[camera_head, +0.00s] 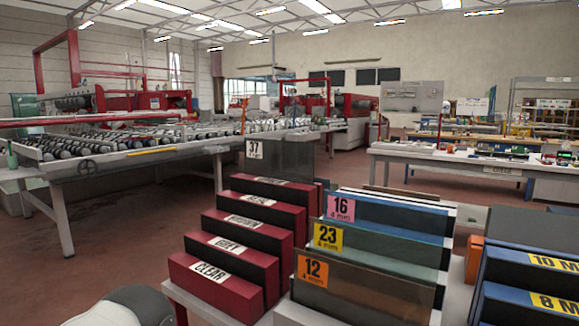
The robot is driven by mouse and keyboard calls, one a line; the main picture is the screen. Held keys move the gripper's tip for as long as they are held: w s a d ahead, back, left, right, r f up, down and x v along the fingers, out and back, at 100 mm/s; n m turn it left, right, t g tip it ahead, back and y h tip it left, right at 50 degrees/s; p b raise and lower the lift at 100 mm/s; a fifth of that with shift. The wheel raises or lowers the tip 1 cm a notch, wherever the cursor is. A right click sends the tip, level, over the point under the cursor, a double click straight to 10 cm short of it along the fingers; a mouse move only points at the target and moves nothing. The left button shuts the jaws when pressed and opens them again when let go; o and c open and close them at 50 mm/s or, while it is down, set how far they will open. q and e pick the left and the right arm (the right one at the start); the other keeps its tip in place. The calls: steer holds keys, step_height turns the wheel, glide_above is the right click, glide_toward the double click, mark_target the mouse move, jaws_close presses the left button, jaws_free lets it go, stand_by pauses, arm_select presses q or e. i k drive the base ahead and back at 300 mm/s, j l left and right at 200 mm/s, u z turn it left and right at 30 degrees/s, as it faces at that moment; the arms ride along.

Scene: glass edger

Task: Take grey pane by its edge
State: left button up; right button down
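A dark grey, see-through pane (292,158) stands upright behind the stepped red blocks, near the middle of the view. A white tag marked 37 (254,149) is at its upper left corner. Its lower edge is hidden behind the blocks. Three nearer panes stand in a row to the right: a brown one tagged 12 (365,292), a greenish one tagged 23 (385,252) and a bluish one tagged 16 (400,217). Neither of my grippers is in view. A rounded white and grey part of my arm shows at the bottom left.
The red blocks (223,271) carry white labels, the nearest reading CLEAR. Blue blocks (530,265) with yellow labels stand at the right. A long roller table (125,158) is at the left, a cluttered white bench (470,160) at the back right. Open floor lies left of the blocks.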

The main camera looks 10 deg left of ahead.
mark_target(292, 161)
steer(key=i+j+z, duration=0.1)
steer(key=j+z, duration=0.25)
steer(key=j, duration=0.35)
steer(key=j+z, duration=0.3)
steer(key=j, duration=0.45)
